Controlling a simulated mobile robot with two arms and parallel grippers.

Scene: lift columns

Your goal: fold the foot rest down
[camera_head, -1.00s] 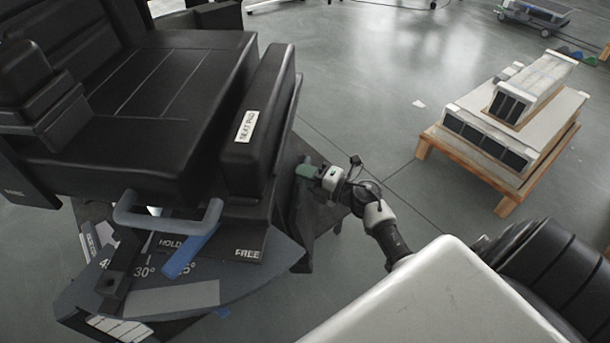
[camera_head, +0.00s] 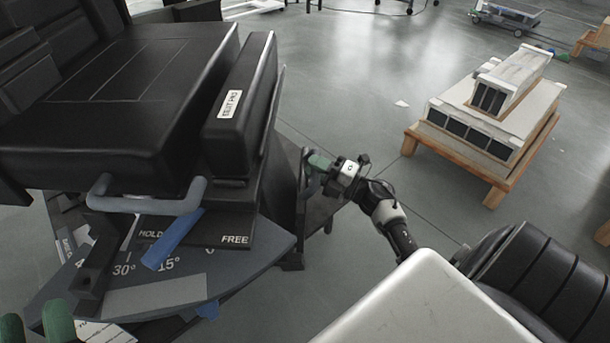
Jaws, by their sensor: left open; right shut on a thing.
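A black padded chair has a seat (camera_head: 120,90) and a narrow pad (camera_head: 242,105) labelled SEAT PAD. I cannot clearly pick out the foot rest. My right gripper (camera_head: 318,164) is shut beside the chair's right side, apparently on a grey handle (camera_head: 305,185) that its green fingers partly hide. A grey bar handle (camera_head: 147,206) juts from the chair's front. Below it are a dark plate (camera_head: 215,232) marked HOLD and FREE, a blue strip (camera_head: 173,239) and an angle scale (camera_head: 200,262). My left gripper (camera_head: 35,325) is open and empty at the bottom left edge, only its green fingertips showing.
A low wooden pallet (camera_head: 480,162) bearing white boxed units stands at the right. A wheeled cart (camera_head: 508,15) is far back. The grey floor (camera_head: 360,75) between chair and pallet is clear, apart from a small white scrap (camera_head: 402,104).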

